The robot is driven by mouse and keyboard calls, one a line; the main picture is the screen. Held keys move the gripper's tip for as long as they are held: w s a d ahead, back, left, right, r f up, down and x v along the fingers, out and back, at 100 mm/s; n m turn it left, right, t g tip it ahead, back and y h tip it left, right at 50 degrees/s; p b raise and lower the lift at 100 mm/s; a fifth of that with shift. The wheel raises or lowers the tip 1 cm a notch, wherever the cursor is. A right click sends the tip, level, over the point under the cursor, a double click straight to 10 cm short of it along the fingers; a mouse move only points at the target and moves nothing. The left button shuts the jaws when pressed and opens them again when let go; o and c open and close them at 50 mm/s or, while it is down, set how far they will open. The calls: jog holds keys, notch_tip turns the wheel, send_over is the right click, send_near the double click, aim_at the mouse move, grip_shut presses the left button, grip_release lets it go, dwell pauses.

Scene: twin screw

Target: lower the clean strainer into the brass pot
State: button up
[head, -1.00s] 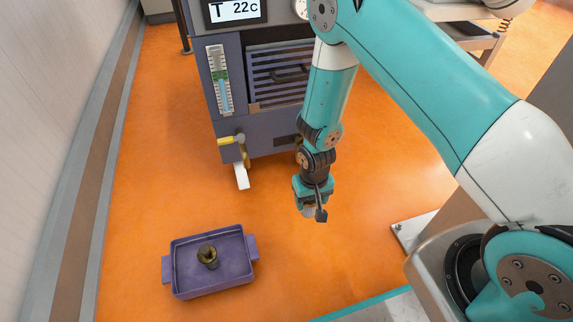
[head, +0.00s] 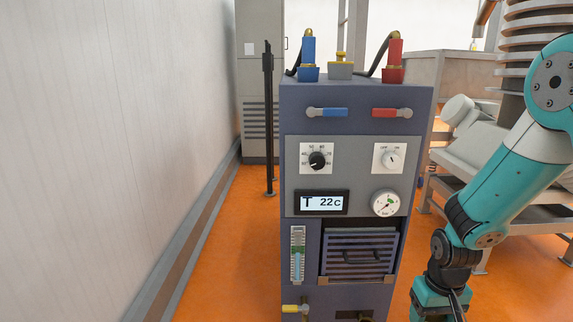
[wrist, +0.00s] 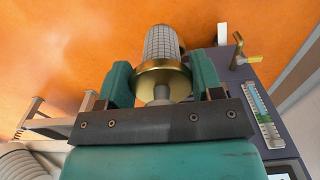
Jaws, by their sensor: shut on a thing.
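The clean strainer (wrist: 161,43) shows in the wrist view as a pale mesh cylinder with a brass collar and a grey stem. My gripper (wrist: 162,80) is shut on it, with a teal finger on each side. The mesh end points away from the wrist over the orange floor. I cannot make out the brass pot for certain in either current view.
A blue-grey machine (head: 300,130) with dials, a display and a slatted panel (head: 360,252) stands ahead. A yellow-handled valve (head: 293,309) sticks out low on its left; it also shows in the wrist view (wrist: 240,58). A wall is at left, benches at right.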

notch_tip(320, 180, up, 22)
jog(key=s+p, duration=0.1)
jog(key=p, duration=2.6)
jog(key=shift+s+r+p, duration=0.25)
jog(key=shift+s+p, duration=0.1)
jog(key=shift+s, duration=0.05)
